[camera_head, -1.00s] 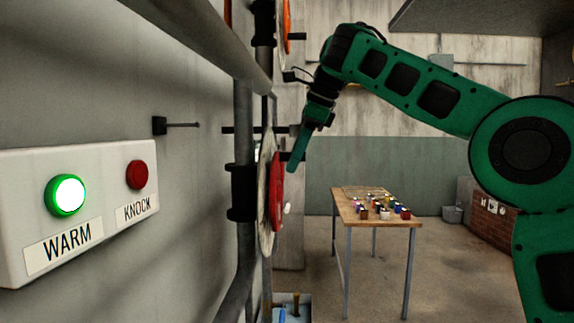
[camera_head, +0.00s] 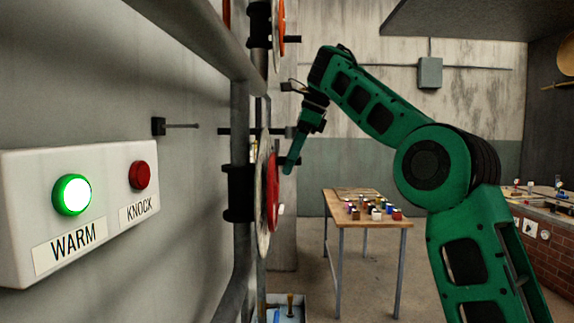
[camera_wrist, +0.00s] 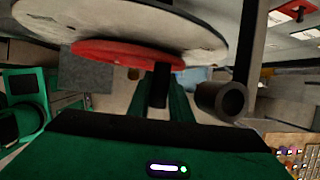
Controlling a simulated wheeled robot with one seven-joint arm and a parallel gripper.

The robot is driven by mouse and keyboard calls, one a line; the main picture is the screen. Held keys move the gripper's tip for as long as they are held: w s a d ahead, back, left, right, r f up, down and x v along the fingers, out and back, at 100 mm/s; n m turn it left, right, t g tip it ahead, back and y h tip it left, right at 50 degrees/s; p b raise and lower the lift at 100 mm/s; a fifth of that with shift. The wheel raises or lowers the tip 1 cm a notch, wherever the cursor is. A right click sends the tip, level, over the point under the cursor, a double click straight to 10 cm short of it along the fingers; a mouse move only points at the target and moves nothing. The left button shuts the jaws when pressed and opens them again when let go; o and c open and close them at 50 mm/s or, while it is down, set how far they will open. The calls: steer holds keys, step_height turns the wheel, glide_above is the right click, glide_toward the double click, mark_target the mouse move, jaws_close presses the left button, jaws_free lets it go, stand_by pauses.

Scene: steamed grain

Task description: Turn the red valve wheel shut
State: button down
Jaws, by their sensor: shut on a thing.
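The red valve wheel (camera_head: 272,192) shows nearly edge-on in the head view, in front of a pale round disc (camera_head: 262,205) by the wall pipes. In the wrist view the red wheel (camera_wrist: 125,54) crosses the upper middle, beneath the large pale disc (camera_wrist: 130,22). My gripper (camera_head: 289,168) is at the wheel's upper edge, pointing down. In the wrist view its green fingers (camera_wrist: 163,95) are shut around a dark upright piece at the wheel. The exact contact is partly hidden, and I cannot tell how far the wheel is turned.
A white panel (camera_head: 110,165) at left has a lit green WARM button (camera_head: 72,195) and a red KNOCK button (camera_head: 140,175). Grey pipes (camera_head: 240,110) run close to the wheel. An orange wheel (camera_head: 279,30) is above. A wooden table (camera_head: 345,215) with small blocks stands behind.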

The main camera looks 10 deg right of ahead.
steer(key=shift+w+d, duration=0.15)
steer(key=shift+d, duration=0.15)
steer(key=c, duration=1.6)
jaws_free()
steer(key=shift+d, duration=0.15)
